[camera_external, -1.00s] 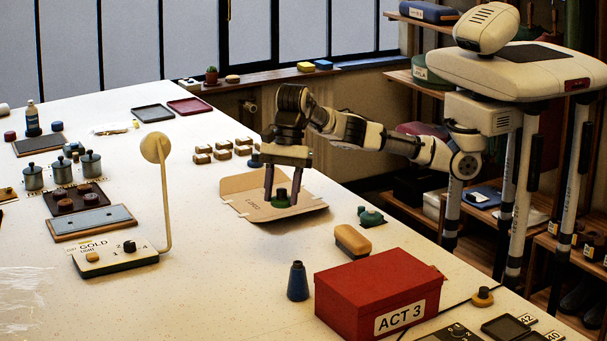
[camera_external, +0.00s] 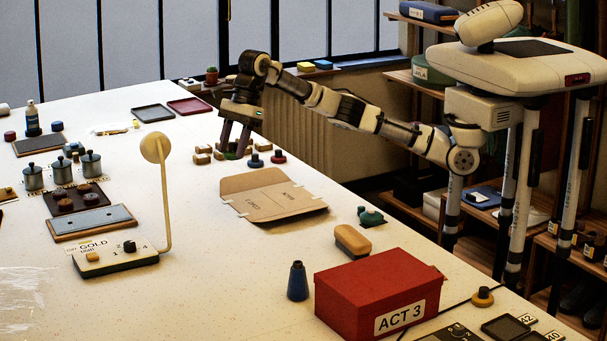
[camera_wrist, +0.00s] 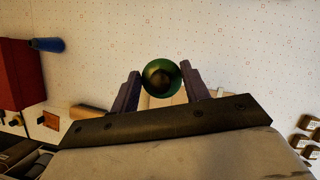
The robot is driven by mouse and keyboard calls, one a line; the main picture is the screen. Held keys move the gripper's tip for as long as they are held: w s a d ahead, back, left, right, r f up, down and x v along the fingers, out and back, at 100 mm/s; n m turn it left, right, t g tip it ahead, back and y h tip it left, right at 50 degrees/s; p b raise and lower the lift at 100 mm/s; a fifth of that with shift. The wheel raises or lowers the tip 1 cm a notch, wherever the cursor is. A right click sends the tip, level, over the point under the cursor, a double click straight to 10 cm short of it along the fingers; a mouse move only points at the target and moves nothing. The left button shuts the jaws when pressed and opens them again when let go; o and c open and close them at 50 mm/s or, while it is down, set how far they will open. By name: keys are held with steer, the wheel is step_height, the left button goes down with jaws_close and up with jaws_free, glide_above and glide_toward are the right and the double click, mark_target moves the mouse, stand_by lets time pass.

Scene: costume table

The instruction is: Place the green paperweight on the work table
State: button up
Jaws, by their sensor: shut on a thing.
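My gripper (camera_external: 236,152) is shut on the green paperweight (camera_wrist: 161,78), which sits between the two fingertips (camera_wrist: 162,88) in the wrist view. In the external view my gripper points down over the far right part of the white work table (camera_external: 200,240), beside several small wooden blocks. The paperweight is mostly hidden there by the fingers and blocks. I cannot tell whether it touches the table. The tan cardboard folder (camera_external: 272,197) lies open and empty, nearer the camera than my gripper.
A dark blue paperweight (camera_external: 255,161) and a red one (camera_external: 278,157) stand just right of my gripper. Wooden blocks (camera_external: 203,149) stand at its left. A red box (camera_external: 375,292), blue cone (camera_external: 297,282) and tan brush (camera_external: 352,240) are nearer. Table left of the folder is clear.

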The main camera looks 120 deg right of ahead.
steer(key=s+d+m+h+p, duration=0.1)
steer(key=s+d+m, duration=0.1)
steer(key=d, duration=0.8)
steer(key=s+d+m, duration=0.2)
steer(key=s+d, duration=0.1)
steer(key=d, duration=0.6)
steer(key=m+h+p, duration=0.1)
steer(key=m+h, duration=0.1)
steer(key=m, duration=0.2)
glide_above(229, 171)
steer(key=f, duration=0.5)
steer(key=s+f+p, duration=0.1)
steer(key=f, duration=0.4)
steer(key=f+p, duration=0.1)
steer(key=f, duration=0.4)
steer(key=shift+s+a+f, duration=0.15)
steer(key=shift+a+f, duration=0.1)
steer(key=shift+f, duration=0.05)
steer(key=shift+f+p, duration=0.65)
steer(key=shift+f, duration=1.6)
steer(key=shift+f, duration=0.1)
steer(key=o, duration=1.2)
